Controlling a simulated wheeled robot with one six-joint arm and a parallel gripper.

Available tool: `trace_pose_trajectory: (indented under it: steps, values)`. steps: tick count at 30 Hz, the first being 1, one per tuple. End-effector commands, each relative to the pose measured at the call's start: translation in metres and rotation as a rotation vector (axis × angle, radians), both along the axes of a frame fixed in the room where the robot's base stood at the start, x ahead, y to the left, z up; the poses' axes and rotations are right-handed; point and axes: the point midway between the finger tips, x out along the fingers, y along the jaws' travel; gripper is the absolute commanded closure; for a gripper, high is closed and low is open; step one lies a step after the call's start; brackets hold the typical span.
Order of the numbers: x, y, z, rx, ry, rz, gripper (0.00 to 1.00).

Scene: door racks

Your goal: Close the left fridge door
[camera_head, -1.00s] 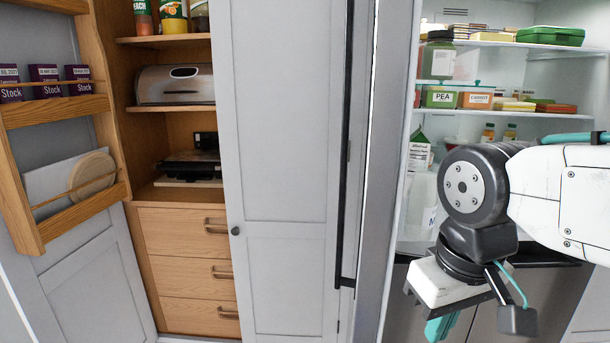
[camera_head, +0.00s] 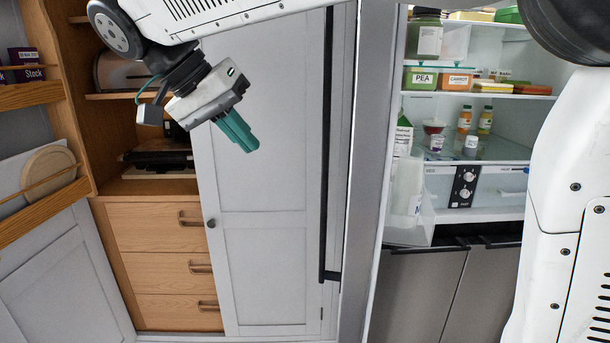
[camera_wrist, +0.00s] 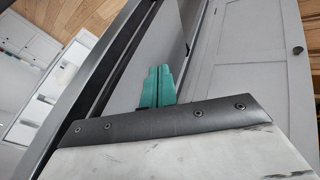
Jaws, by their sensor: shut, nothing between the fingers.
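The left fridge door (camera_head: 368,150) stands open, seen nearly edge-on as a tall grey strip in the head view. Its long black handle (camera_head: 327,150) is on its left, outer side. My gripper (camera_head: 242,138) is left of the door and handle, in front of a pale cabinet door. Its teal fingers are together, pointing down and right, with nothing between them. In the wrist view the shut fingertips (camera_wrist: 157,82) appear before a grey panel beside a dark bar. I cannot tell the gap between fingers and door.
The fridge interior (camera_head: 480,130) is open to view, with food on its shelves. A pale cabinet door (camera_head: 265,240) stands left of the fridge door. An open pantry with wooden drawers (camera_head: 155,265) is at the left. My arm covers the upper left and right edge.

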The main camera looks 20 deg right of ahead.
Motion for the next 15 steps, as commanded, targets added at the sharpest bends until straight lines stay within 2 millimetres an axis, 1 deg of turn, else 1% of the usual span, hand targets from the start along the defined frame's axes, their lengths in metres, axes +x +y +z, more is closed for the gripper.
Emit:
trace_pose_trajectory:
  steps: [3,6,11,15]
  values:
    - [0.0,-0.005,0.003,-0.011,-0.039,-0.062,1.0]
    - [0.0,-0.011,-0.003,-0.012,-0.046,-0.075,1.0]
    - [0.002,-0.029,-0.026,-0.012,-0.043,-0.075,1.0]
    - [0.003,-0.048,-0.051,-0.012,-0.042,-0.075,1.0]
